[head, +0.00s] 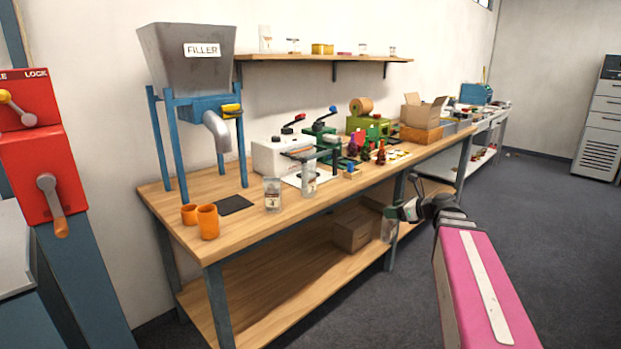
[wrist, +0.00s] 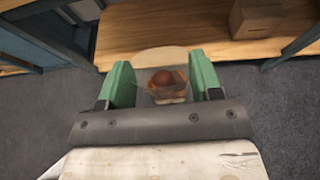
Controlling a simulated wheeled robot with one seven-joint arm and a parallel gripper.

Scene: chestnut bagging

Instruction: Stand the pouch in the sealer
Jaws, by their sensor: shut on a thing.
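My gripper (head: 394,212) is at the front edge of the workbench, right of its middle leg. In the wrist view its two green fingers (wrist: 165,85) are shut on a clear pouch (wrist: 168,97) with brown contents. In the head view this pouch (head: 390,231) hangs below the fingers, apart from the machines. A white machine with a red-knobbed lever (head: 270,156), which looks like the sealer, stands on the bench. Another pouch (head: 272,194) stands in front of it, and one more (head: 309,181) stands by its front frame. The frame's inside is partly hidden.
The filler (head: 187,62) stands on blue legs at the bench's left, with orange cups (head: 207,222) and a dark mat (head: 235,205) below. Green machines, colored bottles and an open carton (head: 424,110) crowd the bench's right. A box (head: 352,232) sits on the lower shelf. Floor is free at right.

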